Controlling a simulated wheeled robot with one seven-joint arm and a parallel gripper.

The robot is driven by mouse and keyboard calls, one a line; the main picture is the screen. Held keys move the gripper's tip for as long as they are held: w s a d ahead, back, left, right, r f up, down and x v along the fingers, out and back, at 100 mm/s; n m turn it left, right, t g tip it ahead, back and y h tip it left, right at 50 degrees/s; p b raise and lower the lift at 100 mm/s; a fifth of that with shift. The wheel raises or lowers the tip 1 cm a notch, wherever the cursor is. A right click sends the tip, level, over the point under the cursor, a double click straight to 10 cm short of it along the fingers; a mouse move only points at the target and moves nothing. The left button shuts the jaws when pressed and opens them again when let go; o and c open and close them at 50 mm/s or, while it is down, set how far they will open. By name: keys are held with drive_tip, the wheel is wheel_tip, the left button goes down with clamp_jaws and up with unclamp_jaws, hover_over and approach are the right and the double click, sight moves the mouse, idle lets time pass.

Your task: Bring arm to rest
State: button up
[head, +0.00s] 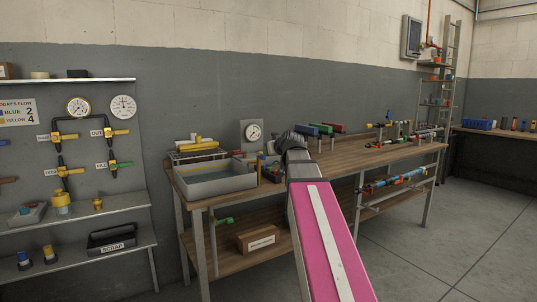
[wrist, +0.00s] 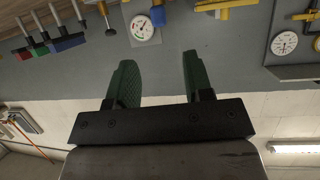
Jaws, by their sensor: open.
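My arm (head: 326,240) reaches forward from the bottom of the head view, a pink link with a white stripe, toward the workbench (head: 350,160). Its far end is a dark grey joint above the bench's front edge. My gripper is hidden behind it in the head view. In the wrist view my gripper (wrist: 156,82) shows two green-padded fingers spread wide apart with nothing between them. The wrist view is upside down, with ceiling and wall at the bottom.
A grey open tray (head: 215,184) stands on the bench's left end. A gauge (head: 253,132) stands behind my arm's end. A wall panel with valves and shelves (head: 90,215) is at the left. A cardboard box (head: 258,239) sits on the lower shelf. Floor at the right (head: 440,250) is clear.

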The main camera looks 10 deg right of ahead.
drive_tip(key=shift+s+r, duration=0.1)
drive_tip(key=shift+s, duration=0.15)
drive_tip(key=s+a+f+g, duration=0.2)
drive_tip(key=f, duration=0.7)
drive_tip(key=s+a+f+m+g, duration=0.1)
drive_tip(key=s+f+g, duration=0.15)
drive_tip(key=f, duration=0.65)
drive_tip(key=s+a+f+g, duration=0.2)
drive_tip(key=f, duration=0.7)
drive_tip(key=s+a+f+g+h, duration=0.1)
drive_tip(key=s+f+g, duration=0.2)
drive_tip(key=s+f, duration=0.5)
drive_tip(key=s+a+f+m+g+h, duration=0.1)
drive_tip(key=s+f+g, duration=0.2)
drive_tip(key=s+f, duration=0.6)
wheel_tip(320, 180, down, 5)
drive_tip(key=shift+s+g+h, duration=0.2)
drive_tip(key=shift+g+h, duration=0.15)
drive_tip(key=shift+h, duration=0.05)
